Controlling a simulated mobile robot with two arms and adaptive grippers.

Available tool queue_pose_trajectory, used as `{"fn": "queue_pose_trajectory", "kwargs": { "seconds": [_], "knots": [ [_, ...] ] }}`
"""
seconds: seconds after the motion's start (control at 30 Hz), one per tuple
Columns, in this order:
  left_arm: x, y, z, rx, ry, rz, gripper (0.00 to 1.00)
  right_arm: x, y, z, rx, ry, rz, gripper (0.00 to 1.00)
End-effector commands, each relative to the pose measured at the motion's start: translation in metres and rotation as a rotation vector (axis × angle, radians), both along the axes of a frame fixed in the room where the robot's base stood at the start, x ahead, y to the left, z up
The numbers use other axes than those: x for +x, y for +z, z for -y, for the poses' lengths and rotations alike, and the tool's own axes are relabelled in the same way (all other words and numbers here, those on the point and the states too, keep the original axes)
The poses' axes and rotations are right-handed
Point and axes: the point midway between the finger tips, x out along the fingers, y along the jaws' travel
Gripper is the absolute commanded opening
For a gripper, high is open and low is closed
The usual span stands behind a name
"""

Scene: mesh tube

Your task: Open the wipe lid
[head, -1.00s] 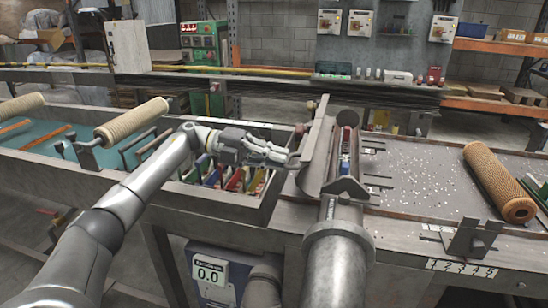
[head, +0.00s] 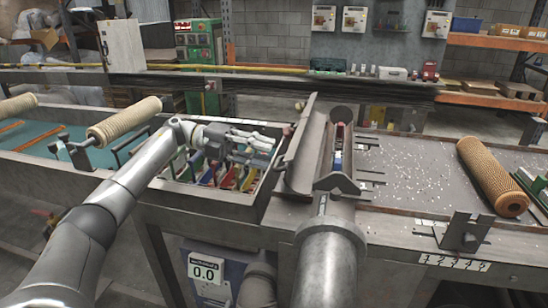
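The wipe lid looks to be the long grey metal flap (head: 303,148) along the left side of a narrow metal trough. It stands raised, leaning outward to the left, and the trough's inside (head: 340,140) shows beside it. My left gripper (head: 273,144) is just left of the flap, over a bin of coloured-handled tools. A small gap shows between its fingertips and the flap. It holds nothing that I can see, but its finger opening is unclear. My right gripper is not in view.
A grey cylinder (head: 330,255) stands in front of the trough. A tan mesh tube (head: 492,176) lies on the speckled metal table (head: 410,175) at right. The tool bin (head: 228,207) lies under my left gripper. A pale roller (head: 125,121) is at left.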

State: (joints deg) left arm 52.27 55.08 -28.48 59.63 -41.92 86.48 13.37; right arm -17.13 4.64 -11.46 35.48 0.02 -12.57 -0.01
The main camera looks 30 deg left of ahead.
Motion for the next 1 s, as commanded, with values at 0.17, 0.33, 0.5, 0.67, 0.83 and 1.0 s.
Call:
{"fn": "queue_pose_trajectory", "kwargs": {
  "seconds": [0.17, 0.33, 0.5, 0.67, 0.83, 1.0],
  "knots": [
    [-0.009, 0.005, -0.038, 0.002, 0.001, -0.003, 0.32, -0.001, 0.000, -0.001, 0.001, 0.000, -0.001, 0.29],
    [-0.016, 0.007, -0.061, 0.003, -0.003, -0.003, 0.32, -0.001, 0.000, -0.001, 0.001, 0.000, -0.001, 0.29],
    [-0.020, 0.008, -0.074, 0.005, -0.007, -0.005, 0.32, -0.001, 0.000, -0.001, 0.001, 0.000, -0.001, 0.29],
    [-0.021, 0.008, -0.077, 0.005, -0.006, -0.007, 0.32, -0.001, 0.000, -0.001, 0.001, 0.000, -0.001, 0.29],
    [-0.021, 0.008, -0.077, 0.005, -0.007, -0.007, 0.32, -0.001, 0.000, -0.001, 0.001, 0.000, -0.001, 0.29],
    [-0.022, 0.009, -0.076, -0.011, -0.004, -0.026, 0.17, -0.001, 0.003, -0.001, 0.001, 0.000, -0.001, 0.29]
  ]
}}
